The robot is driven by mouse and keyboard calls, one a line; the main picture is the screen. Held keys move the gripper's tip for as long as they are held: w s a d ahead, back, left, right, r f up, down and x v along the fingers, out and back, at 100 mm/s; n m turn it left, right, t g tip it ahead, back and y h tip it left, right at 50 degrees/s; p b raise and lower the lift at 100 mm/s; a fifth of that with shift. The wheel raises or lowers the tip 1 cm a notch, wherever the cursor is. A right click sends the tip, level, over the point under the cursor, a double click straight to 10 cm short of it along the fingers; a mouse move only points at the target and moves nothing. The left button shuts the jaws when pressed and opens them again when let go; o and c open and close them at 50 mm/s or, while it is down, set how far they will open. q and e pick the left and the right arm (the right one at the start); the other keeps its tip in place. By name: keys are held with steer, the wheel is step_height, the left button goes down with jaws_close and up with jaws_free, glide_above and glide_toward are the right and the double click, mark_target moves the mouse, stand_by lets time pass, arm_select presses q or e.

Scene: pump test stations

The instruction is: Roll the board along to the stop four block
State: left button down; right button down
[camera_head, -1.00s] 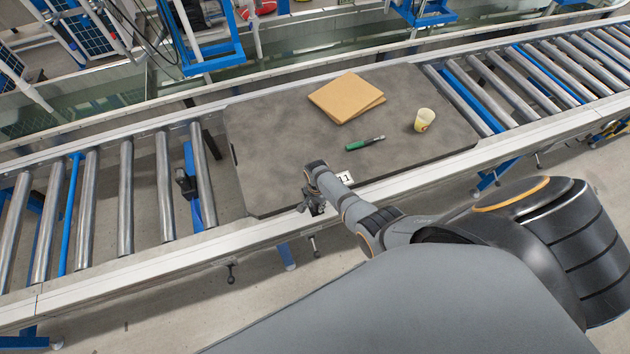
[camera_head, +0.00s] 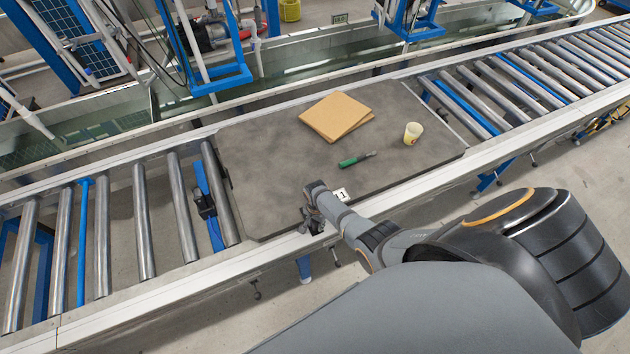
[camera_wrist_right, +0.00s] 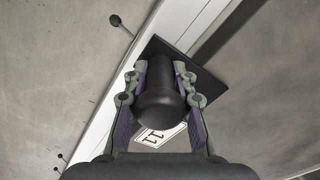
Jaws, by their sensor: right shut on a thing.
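The board (camera_head: 270,190) is a dark grey slab lying flat on the roller conveyor, its left edge beside a bare roller. A black block (camera_head: 203,204) on a blue cross strip sits between the rollers, left of the board and apart from it; I cannot tell its number. My right gripper (camera_head: 314,222) is at the board's near edge by a white label (camera_head: 341,195). In the right wrist view the gripper (camera_wrist_right: 168,95) is shut on a black knob (camera_wrist_right: 160,105), with a dark plate (camera_wrist_right: 205,75) behind it. My left gripper is not in view.
On the board lie brown sheets or flat boxes (camera_head: 336,116), a green-handled tool (camera_head: 355,160) and a pale yellow cup (camera_head: 413,134). Bare rollers (camera_head: 140,220) run left of the board. The conveyor's near rail (camera_head: 170,295) runs beneath my right arm.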

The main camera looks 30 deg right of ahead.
steer(key=shift+a, duration=0.15)
steer(key=shift+d, duration=0.25)
steer(key=shift+a, duration=0.45)
steer(key=shift+w+a, duration=0.2)
steer(key=shift+a, duration=1.2)
steer(key=shift+w+a+b, duration=0.15)
steer(key=shift+a+b, duration=0.15)
steer(key=shift+a, duration=1.8)
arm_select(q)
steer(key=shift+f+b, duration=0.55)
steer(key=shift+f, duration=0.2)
arm_select(e)
steer(key=shift+w+a, duration=0.15)
steer(key=shift+a, duration=1.2)
steer(key=shift+w+a, duration=0.15)
steer(key=shift+a, duration=1.15)
